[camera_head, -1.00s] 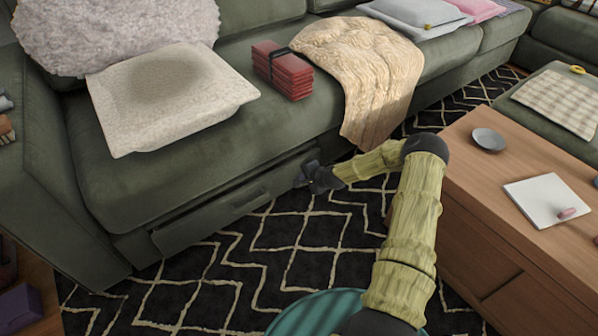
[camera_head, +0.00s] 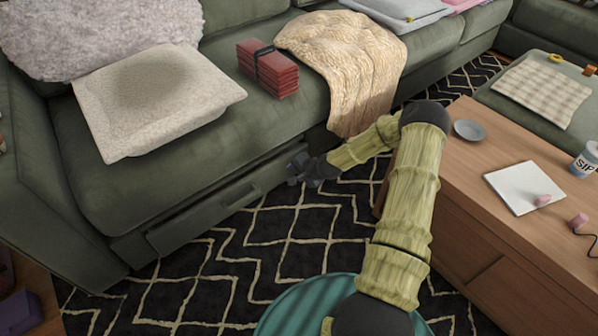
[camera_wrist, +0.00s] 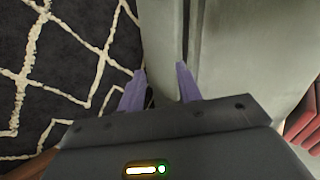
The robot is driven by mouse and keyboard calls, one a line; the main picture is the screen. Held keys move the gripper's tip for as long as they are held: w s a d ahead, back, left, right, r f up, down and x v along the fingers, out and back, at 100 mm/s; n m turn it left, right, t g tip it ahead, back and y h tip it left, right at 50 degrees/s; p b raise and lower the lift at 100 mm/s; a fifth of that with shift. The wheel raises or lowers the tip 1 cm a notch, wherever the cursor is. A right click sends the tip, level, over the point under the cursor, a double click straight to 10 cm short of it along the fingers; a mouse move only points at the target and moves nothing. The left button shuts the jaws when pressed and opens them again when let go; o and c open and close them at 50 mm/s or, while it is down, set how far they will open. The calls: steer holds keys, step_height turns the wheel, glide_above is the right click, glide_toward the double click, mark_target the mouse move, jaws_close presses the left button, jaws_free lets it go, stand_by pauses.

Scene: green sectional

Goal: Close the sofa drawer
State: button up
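The sofa drawer (camera_head: 205,217) is a long green-grey front low in the base of the green sofa (camera_head: 190,165), with a bar handle on it. It stands slightly out from the sofa base. My gripper (camera_head: 293,170) is at the drawer's right end, low above the rug. In the wrist view my gripper (camera_wrist: 160,85) has two purple fingers spread apart with nothing gripped. The pale drawer front (camera_wrist: 160,35) lies ahead of the fingers, with a dark narrow gap between it and the sofa (camera_wrist: 250,50). I cannot tell whether the fingers touch the drawer.
A wooden coffee table (camera_head: 470,205) stands to the right of my arm, close to it. A black patterned rug (camera_head: 300,225) covers the clear floor before the drawer. A beige blanket (camera_head: 350,70) hangs over the sofa front. Red books (camera_head: 268,70) and a cushion (camera_head: 150,100) lie on the seat.

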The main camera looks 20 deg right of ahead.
steer(key=s+a+r+n+g+h+p, duration=0.1)
steer(key=s+a+r+n+p, duration=0.1)
steer(key=s+r, duration=0.7)
steer(key=s+a+r+n+g+h+p, duration=0.1)
steer(key=s+r+n+p, duration=0.3)
steer(key=s+r, duration=0.5)
steer(key=s+a+r+n+g+h+p, duration=0.1)
steer(key=s+a+r+n+g+p, duration=0.2)
steer(key=s+r, duration=0.7)
step_height(320, 180, up, 8)
steer(key=n, duration=0.2)
steer(key=shift+a+n+h, duration=0.3)
steer(key=shift+a+n, duration=0.1)
steer(key=shift+a, duration=0.1)
